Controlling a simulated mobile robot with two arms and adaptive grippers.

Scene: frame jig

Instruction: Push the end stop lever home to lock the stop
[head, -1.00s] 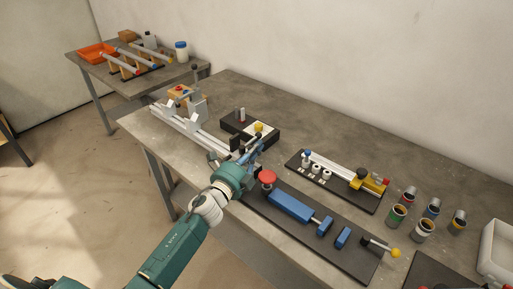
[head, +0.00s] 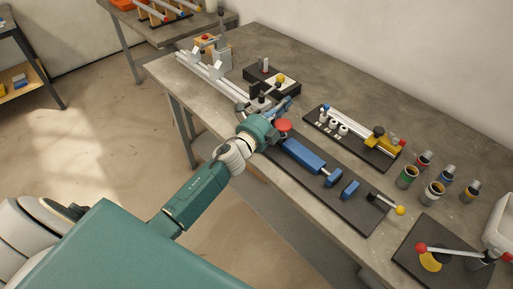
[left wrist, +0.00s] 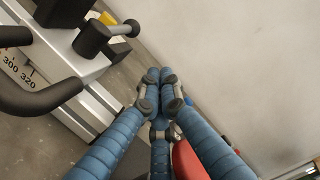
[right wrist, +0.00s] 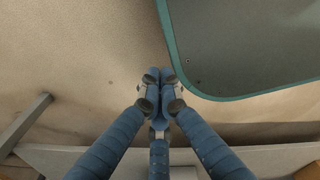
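The end stop (head: 262,103) sits at the near end of the pale slotted rail on the bench. In the left wrist view, a black cylinder (left wrist: 92,39) with a short grey lever (left wrist: 124,29) stands on the rail end, left of my fingers. I cannot tell whether the lever is home. My left gripper (head: 284,105) is beside the end stop, its fingers partly hidden by its palm. In the left wrist view its blue fingertips (left wrist: 160,75) are together, empty, and apart from the lever. My right gripper (right wrist: 160,75) is shut and empty above the floor.
A red knob (head: 282,125) stands close beside my left gripper, on the dark plate with the blue clamp (head: 303,155). A black curved handle (left wrist: 40,102) is at the left in the left wrist view. Several cups (head: 433,193) stand at the right of the bench.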

